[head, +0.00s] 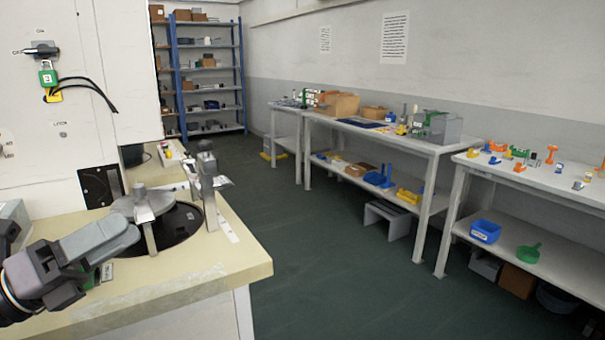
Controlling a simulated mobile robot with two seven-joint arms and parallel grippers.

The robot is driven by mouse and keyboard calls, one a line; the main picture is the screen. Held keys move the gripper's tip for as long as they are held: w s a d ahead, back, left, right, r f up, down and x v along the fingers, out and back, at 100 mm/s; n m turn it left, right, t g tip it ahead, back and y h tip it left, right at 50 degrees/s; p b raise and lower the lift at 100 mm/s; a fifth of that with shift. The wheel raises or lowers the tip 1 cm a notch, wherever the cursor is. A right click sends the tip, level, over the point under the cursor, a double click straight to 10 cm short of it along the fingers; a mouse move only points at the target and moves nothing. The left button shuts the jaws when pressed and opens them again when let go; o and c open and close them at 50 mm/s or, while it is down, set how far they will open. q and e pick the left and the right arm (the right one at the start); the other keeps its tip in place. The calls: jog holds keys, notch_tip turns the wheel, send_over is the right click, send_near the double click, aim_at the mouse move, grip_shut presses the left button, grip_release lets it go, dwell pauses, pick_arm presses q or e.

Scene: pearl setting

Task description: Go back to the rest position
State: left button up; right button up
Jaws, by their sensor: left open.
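My left gripper (104,258) is at the lower left of the head view, over the near part of a cream-topped bench (190,283). It is open, and I see nothing held in it. It is in front of a round black plate (182,226) set in the bench, with a grey metal piece (146,205) standing over it. I cannot tell whether the gripper touches anything there. My right gripper is not in view.
A white cabinet (75,135) with a green padlock (47,76) stands at the left. Long tables (385,135) with boxes and coloured parts line the right wall. Blue-framed shelves (208,75) are at the back. The dark green floor (330,265) between is clear.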

pick_arm(q)
notch_tip(320, 180, down, 16)
jog(key=a+f+n+t+y+p, duration=0.15)
jog(key=n+t+y+p, duration=0.35)
jog(key=n+y, duration=1.2)
jog(key=s+d+f+n+g+h+p, duration=0.1)
jog(key=s+d+f+n+g, duration=0.2)
jog(key=s+f+n, duration=0.5)
jog(key=s+d+f+n+g+h+p, duration=0.1)
jog(key=s+d+f+n+g+p, duration=0.1)
jog(key=s+f+n, duration=0.6)
jog(key=d+f+n+g, duration=0.1)
jog(key=n+g, duration=0.1)
jog(key=shift+s+f+n, duration=0.2)
jog(key=shift+s+n, duration=0.05)
jog(key=shift+n, duration=0.05)
